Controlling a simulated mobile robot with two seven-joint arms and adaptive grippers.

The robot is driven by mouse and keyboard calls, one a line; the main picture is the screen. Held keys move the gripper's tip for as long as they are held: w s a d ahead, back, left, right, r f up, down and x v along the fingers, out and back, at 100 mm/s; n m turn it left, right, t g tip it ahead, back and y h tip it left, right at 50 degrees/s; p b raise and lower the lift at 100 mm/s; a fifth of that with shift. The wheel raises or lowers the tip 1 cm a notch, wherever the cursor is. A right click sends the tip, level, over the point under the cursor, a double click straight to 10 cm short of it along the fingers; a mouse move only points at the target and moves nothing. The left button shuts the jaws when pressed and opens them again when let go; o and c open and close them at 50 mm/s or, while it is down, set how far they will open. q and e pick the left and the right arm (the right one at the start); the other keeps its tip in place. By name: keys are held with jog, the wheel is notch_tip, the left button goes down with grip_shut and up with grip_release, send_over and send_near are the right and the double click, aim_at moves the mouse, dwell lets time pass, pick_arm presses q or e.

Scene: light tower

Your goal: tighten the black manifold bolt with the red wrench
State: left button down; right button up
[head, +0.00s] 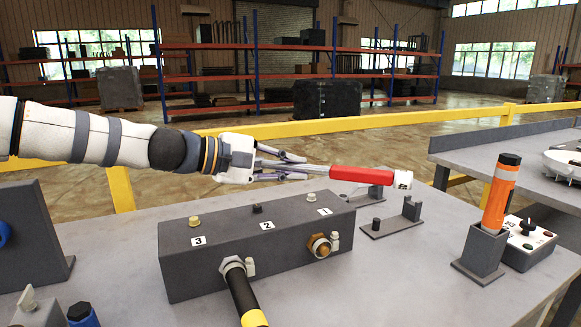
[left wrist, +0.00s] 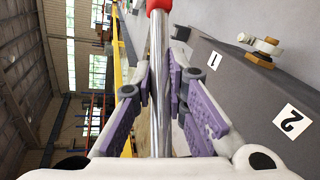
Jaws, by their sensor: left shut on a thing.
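My left gripper (head: 297,167) is shut on the silver shaft of the red wrench (head: 361,175). The wrench lies roughly level above the back right of the manifold (head: 205,272), its red part and pale end pointing right. In the left wrist view the shaft (left wrist: 160,70) runs between the purple finger pads of the left gripper (left wrist: 158,88), with the red part at the top edge. The black manifold bolt (head: 257,208) stands on top of the manifold near label 2, apart from the wrench. My right gripper is out of view.
A grey bracket stand (head: 392,226) is behind the manifold's right end. An orange-and-black cylinder (head: 500,195) stands in a grey holder, beside a button box (head: 529,243). A black-and-yellow hose (head: 243,297) leaves the manifold's front. A yellow rail (head: 430,118) runs behind the table.

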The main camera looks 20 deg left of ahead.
pick_arm(q)
jog(key=shift+w+f+b, duration=0.15)
jog(key=shift+f+b, duration=0.45)
jog(key=shift+f, duration=1.95)
jog(key=shift+r, duration=0.3)
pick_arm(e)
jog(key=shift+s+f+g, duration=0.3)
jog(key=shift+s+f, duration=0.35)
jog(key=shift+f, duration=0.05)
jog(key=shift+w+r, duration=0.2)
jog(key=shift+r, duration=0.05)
pick_arm(q)
jog(key=shift+f, duration=0.3)
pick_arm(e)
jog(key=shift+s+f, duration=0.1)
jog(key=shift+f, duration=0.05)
pick_arm(q)
jog(key=shift+f, duration=0.35)
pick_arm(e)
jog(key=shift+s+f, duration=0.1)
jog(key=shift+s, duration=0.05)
pick_arm(q)
jog(key=shift+f, duration=0.5)
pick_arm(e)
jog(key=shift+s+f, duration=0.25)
pick_arm(q)
jog(key=c, duration=2.3)
grip_release()
